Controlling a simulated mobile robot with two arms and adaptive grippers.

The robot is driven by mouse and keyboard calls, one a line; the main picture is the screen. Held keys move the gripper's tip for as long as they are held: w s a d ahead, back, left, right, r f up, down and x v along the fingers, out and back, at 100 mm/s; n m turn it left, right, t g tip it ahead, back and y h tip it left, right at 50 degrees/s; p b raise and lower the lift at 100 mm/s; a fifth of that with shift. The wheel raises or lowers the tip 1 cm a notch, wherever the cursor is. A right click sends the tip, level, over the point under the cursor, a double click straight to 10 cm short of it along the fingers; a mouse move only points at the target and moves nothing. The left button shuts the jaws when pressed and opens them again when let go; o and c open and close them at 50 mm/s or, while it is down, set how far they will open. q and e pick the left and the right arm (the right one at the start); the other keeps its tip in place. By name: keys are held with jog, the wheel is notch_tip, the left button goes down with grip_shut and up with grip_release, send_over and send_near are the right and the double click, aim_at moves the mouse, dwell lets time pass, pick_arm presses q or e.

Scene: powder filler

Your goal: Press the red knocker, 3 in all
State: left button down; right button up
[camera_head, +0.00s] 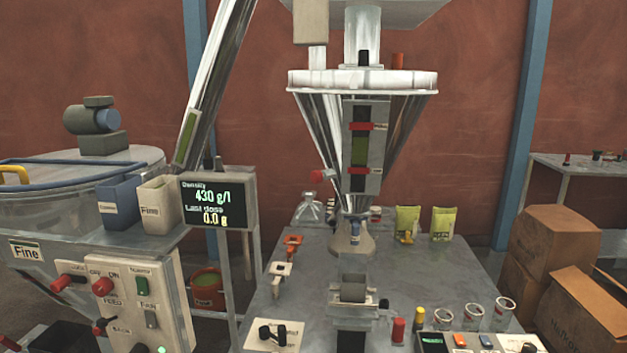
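A red knob on a short grey stem (317,176) sticks out to the left from the lower part of the steel funnel hopper (405,115); it looks like the red knocker. Nothing touches it. The hopper has a tall sight window with red clips and green inside, and its narrow spout points down at the table. Neither of my grippers shows in the head view.
A steel table (440,280) carries glass cups (475,315), green pouches (443,223) and small switches. A display (215,201) reads 430 g/l and 0.0 g. A control box (135,300) with red knobs stands left. Cardboard boxes (555,240) are at right.

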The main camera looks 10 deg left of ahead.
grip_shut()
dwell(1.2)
